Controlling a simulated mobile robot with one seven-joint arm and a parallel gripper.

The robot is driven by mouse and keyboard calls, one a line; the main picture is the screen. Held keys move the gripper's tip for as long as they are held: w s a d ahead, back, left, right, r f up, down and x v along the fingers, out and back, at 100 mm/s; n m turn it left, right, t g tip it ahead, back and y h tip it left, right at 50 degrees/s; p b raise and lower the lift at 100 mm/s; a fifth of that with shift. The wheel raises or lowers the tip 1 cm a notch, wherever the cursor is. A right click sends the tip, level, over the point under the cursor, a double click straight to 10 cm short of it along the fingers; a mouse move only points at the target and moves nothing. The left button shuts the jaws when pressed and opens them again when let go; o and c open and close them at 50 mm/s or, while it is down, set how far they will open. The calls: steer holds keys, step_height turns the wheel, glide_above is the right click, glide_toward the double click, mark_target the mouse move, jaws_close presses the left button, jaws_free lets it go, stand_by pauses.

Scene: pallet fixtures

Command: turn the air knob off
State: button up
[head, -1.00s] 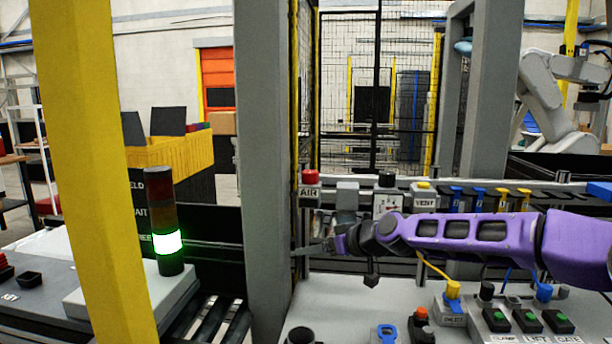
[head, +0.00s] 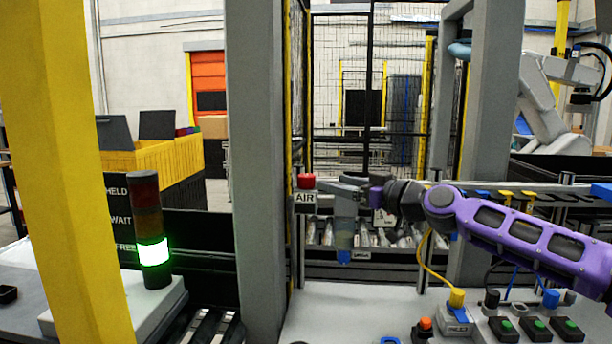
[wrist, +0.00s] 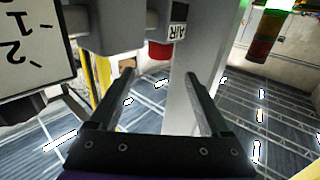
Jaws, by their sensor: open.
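The red air knob (head: 306,181) sits on top of a small post with an AIR label (head: 305,199), just right of the thick grey upright. In the wrist view, which is turned upside down, the red knob (wrist: 160,50) shows beside its AIR label (wrist: 177,22). My gripper (wrist: 160,75) is open and empty, its two fingers spread to either side of the knob's line. The knob lies beyond the fingertips and I see no contact. In the head view my gripper (head: 340,187) is right of the knob at about its height, at the end of my purple arm.
The grey upright (head: 255,190) stands close left of the knob. A grey-and-blue unit (head: 344,235) hangs below my gripper. A grey console with buttons (head: 510,325) is in front. A light tower (head: 150,235) glows green at left. A numbered plate (wrist: 35,45) is near my fingers.

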mark_target(312, 177)
steer(key=p+x, duration=0.1)
steer(key=x, duration=0.9)
jaws_close()
